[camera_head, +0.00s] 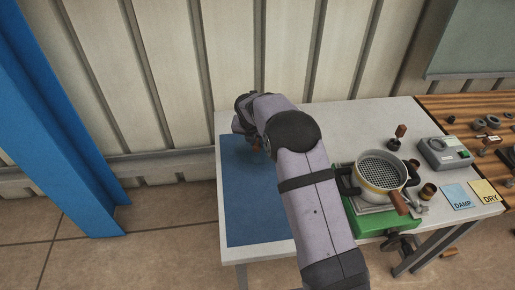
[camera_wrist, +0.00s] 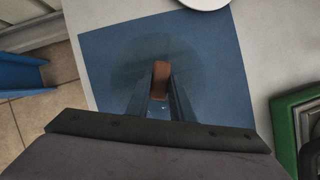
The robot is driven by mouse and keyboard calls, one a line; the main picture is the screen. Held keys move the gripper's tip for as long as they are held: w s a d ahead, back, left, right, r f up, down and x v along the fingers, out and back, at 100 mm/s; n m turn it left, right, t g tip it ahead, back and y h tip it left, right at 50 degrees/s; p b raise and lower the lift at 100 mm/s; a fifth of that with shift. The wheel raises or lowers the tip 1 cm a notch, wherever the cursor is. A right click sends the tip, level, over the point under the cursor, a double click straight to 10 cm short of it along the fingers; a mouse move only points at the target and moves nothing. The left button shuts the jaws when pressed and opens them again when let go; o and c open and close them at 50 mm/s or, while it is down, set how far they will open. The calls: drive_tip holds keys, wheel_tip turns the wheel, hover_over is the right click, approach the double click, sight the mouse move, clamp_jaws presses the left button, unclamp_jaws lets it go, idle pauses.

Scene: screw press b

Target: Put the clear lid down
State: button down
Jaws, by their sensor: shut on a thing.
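The clear lid (camera_wrist: 130,70) shows in the wrist view as a faint, see-through disc with a brown knob (camera_wrist: 161,78). My gripper (camera_wrist: 161,92) is shut on the knob, one finger on each side. The lid is over the blue mat (camera_head: 250,215); I cannot tell whether it touches the mat. In the head view my arm hides most of the gripper, and the lid (camera_head: 252,156) is only faintly seen.
A pot with a perforated insert (camera_head: 381,171) stands on a green base (camera_head: 385,222) to the right. A grey device (camera_head: 437,153) and the DAMP (camera_head: 457,196) and DRY (camera_head: 484,191) cards lie further right. The mat's front part is bare.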

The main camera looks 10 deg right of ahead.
sight(257, 149)
drive_tip(key=shift+f+p, duration=0.5)
drive_tip(key=shift+f, duration=1.35)
drive_tip(key=shift+f, duration=0.15)
drive_tip(key=c, duration=1.6)
unclamp_jaws()
drive_tip(key=shift+o, duration=0.2)
drive_tip(key=shift+v, duration=0.8)
drive_tip(key=b+v, duration=0.2)
drive_tip(key=v, duration=0.8)
drive_tip(key=shift+r, duration=0.35)
drive_tip(key=shift+s, duration=0.2)
